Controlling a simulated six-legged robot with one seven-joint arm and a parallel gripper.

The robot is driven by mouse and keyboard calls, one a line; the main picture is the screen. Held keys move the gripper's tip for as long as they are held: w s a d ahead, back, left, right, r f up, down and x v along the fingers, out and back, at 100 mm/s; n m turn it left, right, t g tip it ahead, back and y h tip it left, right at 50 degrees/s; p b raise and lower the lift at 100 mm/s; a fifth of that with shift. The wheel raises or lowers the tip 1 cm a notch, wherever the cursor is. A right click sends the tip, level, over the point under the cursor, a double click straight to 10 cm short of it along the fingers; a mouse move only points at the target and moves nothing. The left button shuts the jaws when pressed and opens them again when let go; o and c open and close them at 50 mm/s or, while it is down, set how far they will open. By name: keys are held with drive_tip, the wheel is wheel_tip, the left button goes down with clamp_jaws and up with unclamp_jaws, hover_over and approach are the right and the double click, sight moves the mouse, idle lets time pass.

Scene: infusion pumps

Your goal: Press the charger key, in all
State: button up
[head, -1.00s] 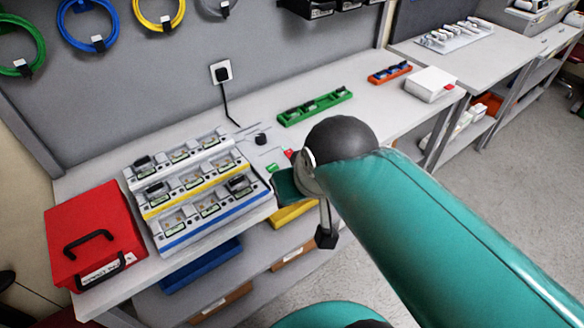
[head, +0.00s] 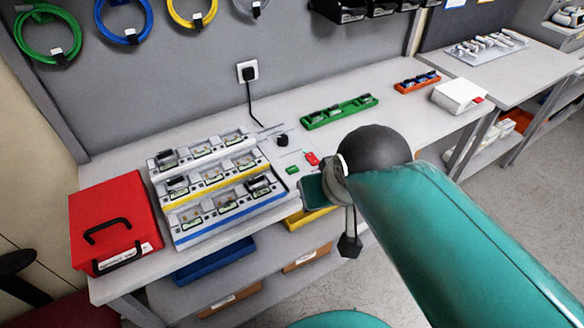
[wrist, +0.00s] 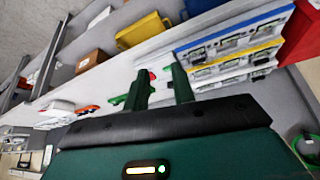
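A white three-tier charger rack (head: 232,220) stands on the bench, its tiers edged in grey, yellow and blue. Individual keys are too small to tell apart. The rack also shows upside down at upper right in the wrist view (wrist: 236,58). My gripper (wrist: 160,74) has two dark green fingers with a gap between them and nothing in it. It points toward the bench and is apart from the rack.
A red case (head: 118,220) stands left of the rack. A green tray (head: 340,112), a wall socket with a black cable (head: 247,71), and small red (head: 312,158) and green (head: 292,170) pieces lie to its right. A blue bin (head: 214,262) is below the bench top.

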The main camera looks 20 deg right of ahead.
clamp_jaws()
idle(1.4)
